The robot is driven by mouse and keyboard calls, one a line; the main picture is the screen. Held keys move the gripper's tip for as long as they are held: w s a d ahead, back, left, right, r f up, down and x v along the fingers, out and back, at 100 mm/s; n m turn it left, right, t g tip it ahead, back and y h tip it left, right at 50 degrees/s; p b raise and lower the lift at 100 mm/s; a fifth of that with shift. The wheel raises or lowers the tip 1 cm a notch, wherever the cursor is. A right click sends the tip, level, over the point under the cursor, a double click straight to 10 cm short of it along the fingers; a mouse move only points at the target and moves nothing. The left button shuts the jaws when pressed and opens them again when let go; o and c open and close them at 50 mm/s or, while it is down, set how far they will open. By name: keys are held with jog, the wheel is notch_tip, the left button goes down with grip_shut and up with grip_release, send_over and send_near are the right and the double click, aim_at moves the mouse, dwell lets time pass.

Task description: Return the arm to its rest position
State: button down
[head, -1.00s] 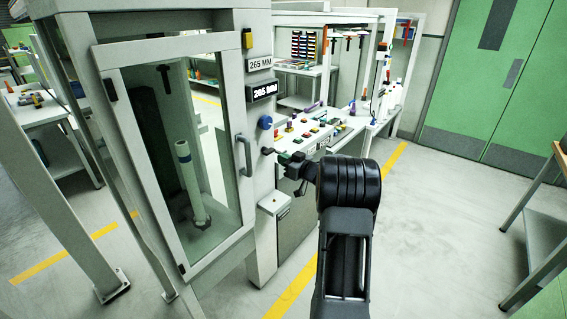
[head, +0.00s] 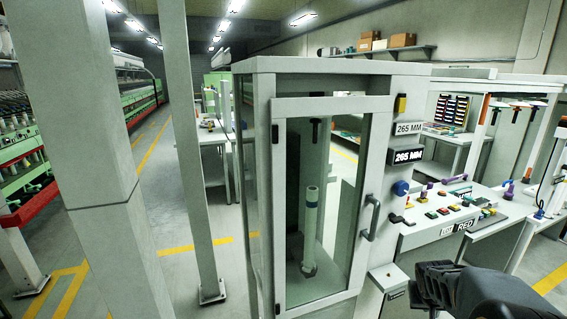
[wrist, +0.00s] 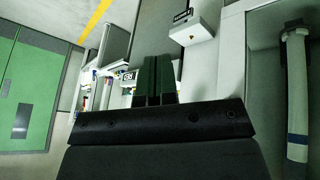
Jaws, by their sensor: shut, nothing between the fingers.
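My gripper (wrist: 154,80) shows in the wrist view with its two dark fingers side by side, shut and empty. It is clear of any surface that I can make out. In the head view a dark part of my arm shows at the lower right, in front of the control bench; the rest is cut off by the frame edge.
A grey cabinet (head: 378,150) with a shut glass door stands close in front, a pale tube (head: 310,215) upright inside. A bench (head: 440,236) with coloured knobs adjoins it on the right. A grey post (head: 105,170) stands at left. Floor shows between them.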

jog(key=s+a+r+n+y, duration=0.1)
jog(key=s+a+r+y, duration=0.1)
jog(key=s+a, duration=0.4)
jog(key=s+a+r+n+y, duration=0.2)
jog(key=s+a+r, duration=0.3)
jog(key=a, duration=0.8)
jog(key=shift+s+a, duration=0.35)
jog(key=shift+s, duration=0.3)
